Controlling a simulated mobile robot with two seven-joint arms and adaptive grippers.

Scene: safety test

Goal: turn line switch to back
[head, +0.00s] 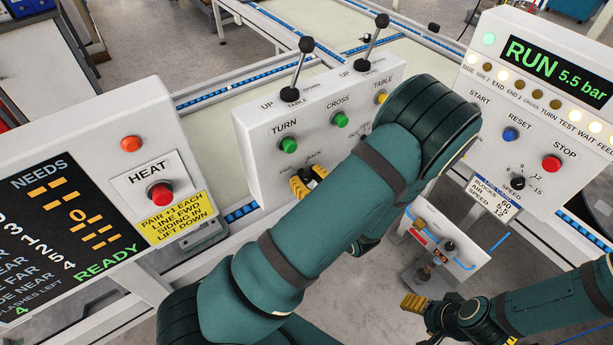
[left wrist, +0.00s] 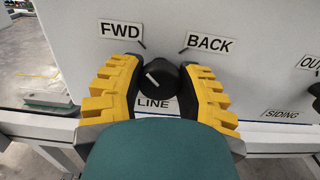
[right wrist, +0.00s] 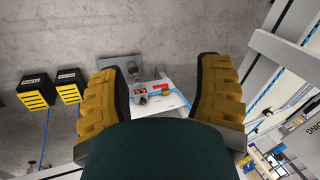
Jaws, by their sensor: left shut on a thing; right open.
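The line switch (left wrist: 162,82) is a black round knob on a white panel, above the label LINE and below the labels FWD and BACK. Its pale pointer mark leans up and left, toward FWD. My left gripper (left wrist: 160,88) has its yellow fingers closed on both sides of the knob.
A HEAT panel (head: 150,175) with a red button stands left. A RUN panel (head: 535,120) with START, RESET and STOP stands right. Two levers (head: 300,65) rise from the control box. A small white unit (head: 440,240) stands low, beyond my right gripper.

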